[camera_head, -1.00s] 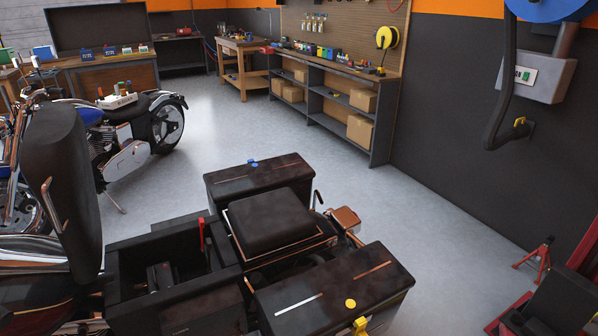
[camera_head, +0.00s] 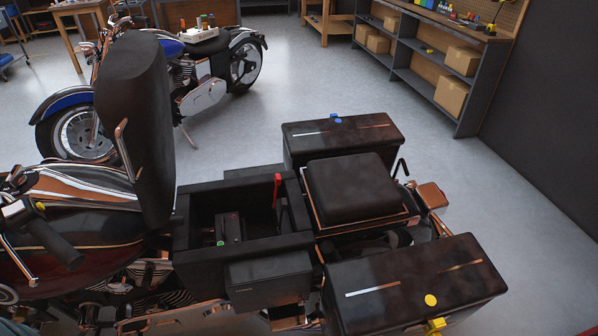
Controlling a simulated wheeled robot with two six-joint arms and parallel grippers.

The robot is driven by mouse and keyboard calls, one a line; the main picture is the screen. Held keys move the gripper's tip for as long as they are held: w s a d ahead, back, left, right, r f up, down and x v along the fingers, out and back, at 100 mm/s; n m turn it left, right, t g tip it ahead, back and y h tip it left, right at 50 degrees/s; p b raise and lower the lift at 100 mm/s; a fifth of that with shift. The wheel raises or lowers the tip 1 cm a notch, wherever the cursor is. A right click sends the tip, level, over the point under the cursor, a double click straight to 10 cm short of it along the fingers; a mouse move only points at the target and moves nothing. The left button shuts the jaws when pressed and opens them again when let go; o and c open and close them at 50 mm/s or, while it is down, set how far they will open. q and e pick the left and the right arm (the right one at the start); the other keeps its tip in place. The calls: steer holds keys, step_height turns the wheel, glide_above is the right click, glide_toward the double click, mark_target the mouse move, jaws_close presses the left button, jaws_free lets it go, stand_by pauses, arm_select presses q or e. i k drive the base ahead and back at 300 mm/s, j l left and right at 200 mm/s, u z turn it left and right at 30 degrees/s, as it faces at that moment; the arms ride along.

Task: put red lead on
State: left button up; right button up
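A red lead (camera_head: 277,190) stands upright at the right inner side of the open black compartment (camera_head: 202,263) under the motorcycle's raised seat (camera_head: 137,110). A small dark battery-like block (camera_head: 230,225) sits low in the compartment, with a small green spot (camera_head: 221,243) near its front. The red lead and the block look apart. The block's terminals are too small and dark to make out. Neither of my grippers shows in the head view.
Black side cases (camera_head: 342,138) flank the rear seat (camera_head: 351,187); the near case (camera_head: 415,285) has a yellow knob and latch. The handlebar grip (camera_head: 55,243) juts out at the left. A blue motorcycle (camera_head: 190,75) stands behind. Grey floor lies clear at the right.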

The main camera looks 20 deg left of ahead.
mark_target(278, 179)
steer(key=i+l+u, duration=0.1)
steer(key=l, duration=0.25)
steer(key=i+l+u, duration=0.1)
steer(key=i+l, duration=0.15)
steer(key=i+l+u, duration=0.15)
steer(key=l, duration=0.3)
steer(key=i+l+u, duration=0.1)
steer(key=l, duration=0.3)
steer(key=i+u, duration=0.1)
steer(key=u, duration=1)
steer(key=k+l+z, duration=0.1)
steer(key=l, duration=0.2)
steer(key=k+l, duration=0.1)
steer(key=l, duration=0.25)
steer(key=l+z, duration=0.15)
steer(key=l, duration=0.15)
steer(key=k, duration=0.05)
